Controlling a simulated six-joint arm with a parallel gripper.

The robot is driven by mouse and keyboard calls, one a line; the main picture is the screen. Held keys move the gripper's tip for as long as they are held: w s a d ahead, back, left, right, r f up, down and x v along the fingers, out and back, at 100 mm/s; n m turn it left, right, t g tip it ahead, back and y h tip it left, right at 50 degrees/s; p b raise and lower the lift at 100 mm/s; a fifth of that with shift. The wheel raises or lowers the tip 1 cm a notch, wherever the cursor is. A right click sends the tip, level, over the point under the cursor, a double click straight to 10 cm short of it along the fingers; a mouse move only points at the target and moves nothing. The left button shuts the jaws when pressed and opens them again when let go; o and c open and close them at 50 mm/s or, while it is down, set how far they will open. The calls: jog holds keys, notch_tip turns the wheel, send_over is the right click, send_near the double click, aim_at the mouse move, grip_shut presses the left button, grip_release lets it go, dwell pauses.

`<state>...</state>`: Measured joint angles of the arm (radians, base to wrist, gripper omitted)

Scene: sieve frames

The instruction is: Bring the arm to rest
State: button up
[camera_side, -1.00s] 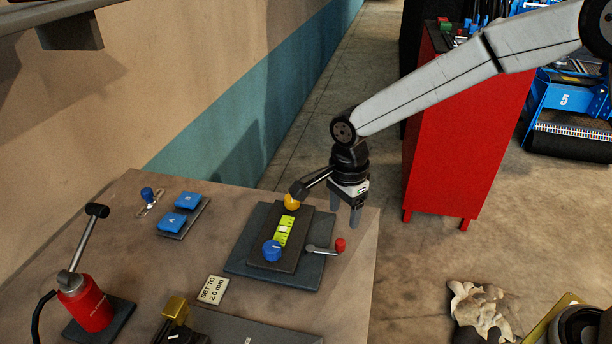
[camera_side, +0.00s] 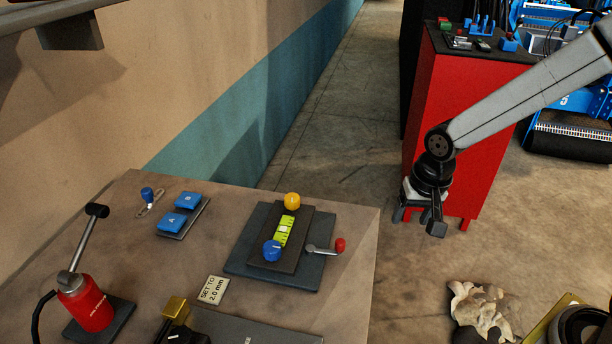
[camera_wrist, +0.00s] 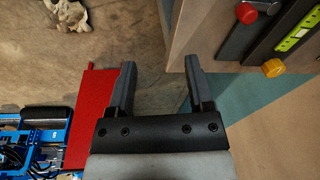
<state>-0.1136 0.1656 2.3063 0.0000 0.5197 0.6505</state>
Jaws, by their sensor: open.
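My gripper (camera_side: 418,220) hangs open and empty over the floor, to the right of the workbench (camera_side: 345,290) and in front of the red cabinet. In the wrist view both fingers of my gripper (camera_wrist: 160,95) are spread apart with only floor and the bench side between and beyond them. My gripper touches none of these.
A red cabinet (camera_side: 440,120) with tools on top stands close behind my gripper. Left on the bench are a red pump-like unit (camera_side: 85,303), blue A and B buttons (camera_side: 173,221), a blue-tipped lever (camera_side: 147,193) and a "SET TO 2.0 mm" card (camera_side: 213,289). A crumpled cloth (camera_side: 480,307) lies lower right.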

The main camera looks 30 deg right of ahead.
jog(key=s+d+n, duration=0.4)
jog(key=s+n, duration=0.2)
jog(key=shift+f+t, duration=0.4)
jog(key=shift+w, duration=0.1)
dwell(1.2)
